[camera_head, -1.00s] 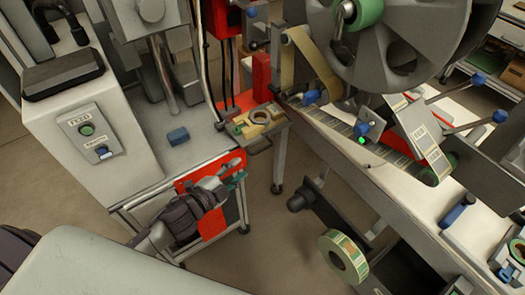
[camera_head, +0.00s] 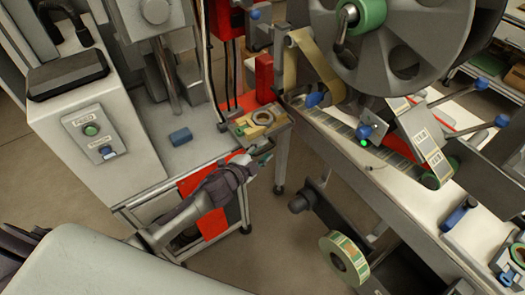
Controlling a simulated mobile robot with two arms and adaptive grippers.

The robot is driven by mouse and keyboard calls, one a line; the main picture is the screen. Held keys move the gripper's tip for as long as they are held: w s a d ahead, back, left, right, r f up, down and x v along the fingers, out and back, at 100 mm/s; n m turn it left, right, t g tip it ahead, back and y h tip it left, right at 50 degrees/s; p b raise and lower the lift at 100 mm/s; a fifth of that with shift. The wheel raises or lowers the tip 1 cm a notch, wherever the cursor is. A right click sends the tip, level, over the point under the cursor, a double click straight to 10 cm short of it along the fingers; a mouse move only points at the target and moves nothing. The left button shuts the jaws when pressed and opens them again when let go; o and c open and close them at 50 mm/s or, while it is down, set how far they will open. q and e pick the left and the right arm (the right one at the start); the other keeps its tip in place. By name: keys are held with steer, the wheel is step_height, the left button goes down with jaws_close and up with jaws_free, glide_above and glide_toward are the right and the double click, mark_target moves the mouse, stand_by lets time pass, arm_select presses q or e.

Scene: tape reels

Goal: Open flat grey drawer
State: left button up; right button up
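A flat grey drawer (camera_head: 282,126) juts out at the corner of the grey machine table, in the middle of the head view. A yellowish piece and a tape ring lie on it. My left gripper (camera_head: 262,154) is at the drawer's front edge, where the handle is mostly hidden behind the fingers. The fingertips are small and overlap the handle area, so I cannot tell whether they are open, shut or touching it. My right gripper is not in view.
A labelling machine with a large grey reel (camera_head: 405,45) fills the right. A green-rimmed tape reel (camera_head: 334,262) hangs below it. A red panel (camera_head: 205,225) is behind my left arm.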

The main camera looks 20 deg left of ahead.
arm_select(q)
jaws_close()
steer(key=shift+s, duration=0.1)
steer(key=s+a+p, duration=0.3)
steer(key=s+a, duration=1)
steer(key=s, duration=0.3)
steer(key=shift+s, duration=0.3)
jaws_free()
steer(key=v, duration=1.2)
steer(key=shift+w, duration=0.1)
